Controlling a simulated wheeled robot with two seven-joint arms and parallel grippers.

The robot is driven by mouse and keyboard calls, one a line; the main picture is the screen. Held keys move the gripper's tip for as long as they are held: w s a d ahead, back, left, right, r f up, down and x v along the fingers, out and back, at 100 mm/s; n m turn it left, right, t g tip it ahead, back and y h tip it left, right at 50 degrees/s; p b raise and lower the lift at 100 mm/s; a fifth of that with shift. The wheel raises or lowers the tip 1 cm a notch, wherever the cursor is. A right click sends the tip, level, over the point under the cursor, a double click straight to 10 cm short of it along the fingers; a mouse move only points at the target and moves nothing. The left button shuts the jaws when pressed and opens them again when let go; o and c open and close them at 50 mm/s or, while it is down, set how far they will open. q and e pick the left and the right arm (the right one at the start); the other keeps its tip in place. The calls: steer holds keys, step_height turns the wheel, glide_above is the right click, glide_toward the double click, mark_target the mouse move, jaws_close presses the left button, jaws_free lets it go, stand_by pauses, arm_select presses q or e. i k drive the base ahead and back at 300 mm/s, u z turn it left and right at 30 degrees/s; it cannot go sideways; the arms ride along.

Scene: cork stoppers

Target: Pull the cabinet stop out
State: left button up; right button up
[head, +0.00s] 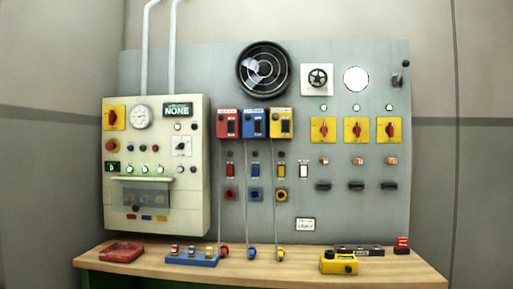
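The beige cabinet (152,222) is mounted at the left of the grey panel, above the bench. A round red button (112,146), which looks like the cabinet stop, is on the left of its front, under a yellow plate with a red rotary handle (115,118). I cannot tell from here whether the button is pressed in or out. Neither of my grippers is in view.
A wooden bench (290,269) runs below the panel. On it are a red tray (122,252), a blue block with several plugs (192,260), a yellow box with a dark button (338,264) and a dark strip (358,250). Cables hang in front of the panel's middle.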

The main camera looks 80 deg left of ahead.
mark_target(109, 145)
steer(key=u, duration=4)
steer(key=i, duration=2)
steer(key=u, duration=0.1)
